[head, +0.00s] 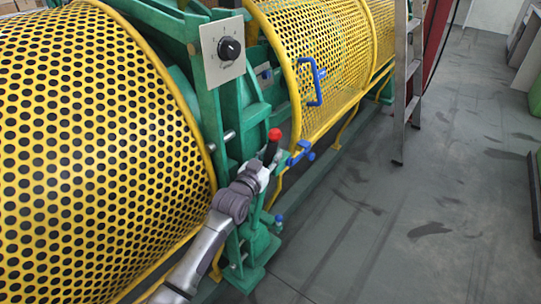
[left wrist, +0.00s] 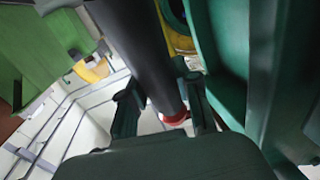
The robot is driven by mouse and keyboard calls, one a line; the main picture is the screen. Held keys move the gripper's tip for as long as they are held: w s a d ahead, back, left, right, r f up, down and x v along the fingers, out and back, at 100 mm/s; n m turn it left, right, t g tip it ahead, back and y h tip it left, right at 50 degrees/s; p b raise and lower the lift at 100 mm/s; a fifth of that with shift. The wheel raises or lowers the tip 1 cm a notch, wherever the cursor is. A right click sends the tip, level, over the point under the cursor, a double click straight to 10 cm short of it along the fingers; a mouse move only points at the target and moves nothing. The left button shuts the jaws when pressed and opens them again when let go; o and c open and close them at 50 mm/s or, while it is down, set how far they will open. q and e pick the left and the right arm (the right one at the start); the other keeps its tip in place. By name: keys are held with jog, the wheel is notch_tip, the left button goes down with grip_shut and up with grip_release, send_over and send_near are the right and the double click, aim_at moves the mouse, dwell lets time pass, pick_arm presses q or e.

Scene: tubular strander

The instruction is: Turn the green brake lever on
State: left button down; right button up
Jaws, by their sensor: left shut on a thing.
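The brake lever (head: 270,152) has a black grip with a red knob at its top and rises beside the green machine frame. It leans slightly, with the red knob uppermost. My left gripper (head: 264,168) is closed around the lever just below the knob. In the left wrist view the lever's dark shaft (left wrist: 140,50) runs between the two fingers of my left gripper (left wrist: 163,98), and its red end (left wrist: 175,118) shows beyond them. The lower part of the lever is hidden behind my gripper and arm. My right gripper is not in view.
Yellow perforated guards (head: 90,140) stand left and behind (head: 310,45). A panel with a black dial (head: 222,48) sits above the lever. A blue handle (head: 315,82) and blue clamp (head: 301,153) are close to the right. A ladder (head: 402,80) stands farther back.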

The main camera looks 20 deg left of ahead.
pick_arm(q)
jog(key=shift+s+a, duration=0.2)
jog(key=shift+s, duration=0.35)
jog(key=shift+s+a+r+t, duration=0.15)
jog(key=shift+s+a+t, duration=0.15)
jog(key=shift+s, duration=0.3)
jog(key=shift+s+a+r+t, duration=0.15)
jog(key=shift+s+t, duration=0.25)
jog(key=shift+s, duration=0.2)
jog(key=s+a+n+t+b, duration=0.1)
jog(key=s+a+t+b, duration=0.1)
jog(key=s, duration=0.5)
jog(key=s+a+f+n+t+b, duration=0.1)
jog(key=s+a+t+b, duration=0.2)
jog(key=s, duration=0.5)
jog(key=t+b, duration=0.1)
jog(key=b, duration=0.1)
jog(key=shift+s+a+t+b, duration=0.15)
jog(key=shift+a+t+b, duration=0.1)
jog(key=shift+t+b, duration=0.1)
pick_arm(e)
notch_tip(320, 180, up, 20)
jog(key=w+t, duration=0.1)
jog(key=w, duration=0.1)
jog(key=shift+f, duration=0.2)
pick_arm(q)
jog(key=shift+f, duration=0.1)
